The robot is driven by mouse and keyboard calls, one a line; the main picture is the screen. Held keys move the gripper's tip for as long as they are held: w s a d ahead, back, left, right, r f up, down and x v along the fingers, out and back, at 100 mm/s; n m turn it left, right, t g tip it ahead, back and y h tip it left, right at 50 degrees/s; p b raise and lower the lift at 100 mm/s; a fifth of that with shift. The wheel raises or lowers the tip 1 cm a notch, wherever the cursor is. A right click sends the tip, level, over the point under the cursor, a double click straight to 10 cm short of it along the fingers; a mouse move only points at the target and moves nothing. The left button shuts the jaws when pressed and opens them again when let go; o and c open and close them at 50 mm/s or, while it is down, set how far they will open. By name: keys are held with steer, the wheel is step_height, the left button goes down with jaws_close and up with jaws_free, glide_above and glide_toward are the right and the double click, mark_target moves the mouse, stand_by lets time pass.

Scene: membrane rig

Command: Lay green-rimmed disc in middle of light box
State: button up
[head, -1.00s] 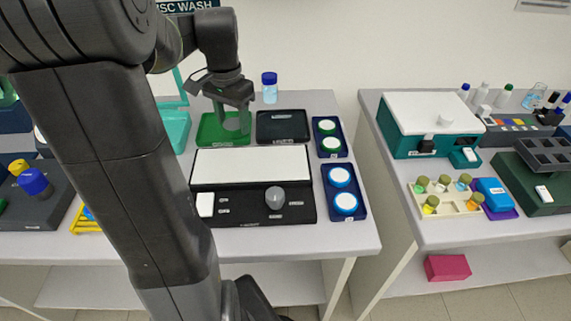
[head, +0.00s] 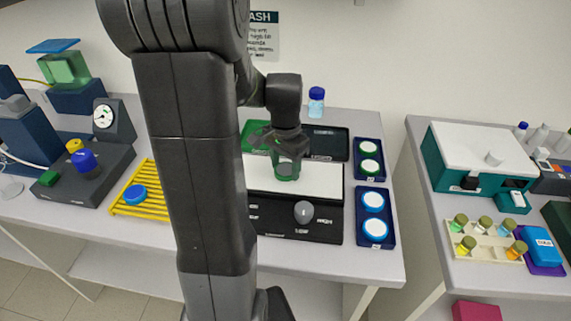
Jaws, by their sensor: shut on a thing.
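The light box has a bright white panel (head: 322,182) with a black control front carrying a grey knob (head: 303,211). My gripper (head: 287,168) is over the upper middle part of the panel, pointing down. It is shut on the green-rimmed disc (head: 288,176), whose green edge shows around the fingertips. I cannot tell whether the disc touches the panel or hangs just above it. My arm covers the left part of the light box.
A green tray (head: 252,133) and a black tray (head: 327,142) lie behind the light box. A yellow rack (head: 145,203) stands left. A blue-capped bottle (head: 316,101) stands at the back.

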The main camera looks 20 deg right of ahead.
mark_target(285, 170)
steer(key=shift+f, duration=0.2)
steer(key=o, duration=0.9)
steer(key=shift+o, duration=0.2)
steer(key=shift+r, duration=0.15)
step_height(285, 170, up, 12)
steer(key=shift+r, duration=0.1)
